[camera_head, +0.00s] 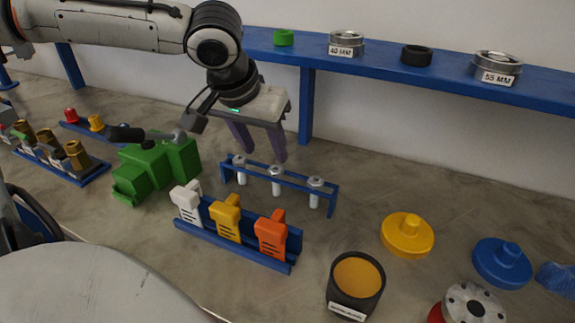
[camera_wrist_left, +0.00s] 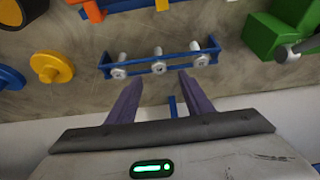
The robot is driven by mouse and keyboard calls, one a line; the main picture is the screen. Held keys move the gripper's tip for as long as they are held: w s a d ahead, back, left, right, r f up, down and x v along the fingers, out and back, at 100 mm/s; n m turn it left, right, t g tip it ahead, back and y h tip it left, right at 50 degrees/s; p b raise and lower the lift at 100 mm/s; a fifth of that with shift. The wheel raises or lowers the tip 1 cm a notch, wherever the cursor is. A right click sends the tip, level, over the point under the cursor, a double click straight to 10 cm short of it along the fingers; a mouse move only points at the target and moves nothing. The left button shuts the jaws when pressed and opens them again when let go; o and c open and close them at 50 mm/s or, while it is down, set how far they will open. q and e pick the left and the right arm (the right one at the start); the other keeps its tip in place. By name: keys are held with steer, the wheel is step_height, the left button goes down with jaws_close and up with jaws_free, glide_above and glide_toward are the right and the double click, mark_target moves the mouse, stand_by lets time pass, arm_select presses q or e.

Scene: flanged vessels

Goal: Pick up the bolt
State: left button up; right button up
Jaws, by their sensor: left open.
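Three pale bolts hang upright in a row in a blue rack on the table: a left bolt (camera_head: 240,172), a middle bolt (camera_head: 276,182) and a right bolt (camera_head: 315,192). In the left wrist view, the middle bolt (camera_wrist_left: 158,66) shows between the directions of my two fingers. The blue rack (camera_head: 333,202) also shows in the left wrist view (camera_wrist_left: 138,71). My left gripper (camera_head: 261,157) is open and empty, with its purple fingers pointing down above and behind the rack, apart from the bolts. My right gripper is not in view.
A green vise-like block (camera_head: 158,168) stands left of the rack. A blue holder with white, yellow and orange clips (camera_head: 272,234) stands in front. A dark cup (camera_head: 356,283) and yellow (camera_head: 407,235) and blue (camera_head: 501,262) knobbed discs lie right. A blue shelf (camera_head: 385,64) runs behind.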

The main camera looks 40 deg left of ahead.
mark_target(276, 169)
arm_select(q)
steer(key=shift+w+b+x, duration=0.1)
steer(key=shift+b+x, duration=0.15)
steer(key=shift+x, duration=1.75)
steer(key=shift+w+b+x, duration=0.15)
steer(key=shift+b+x, duration=0.05)
steer(key=shift+x, duration=1.8)
steer(key=shift+r, duration=0.1)
steer(key=shift+c, duration=0.4)
jaws_close()
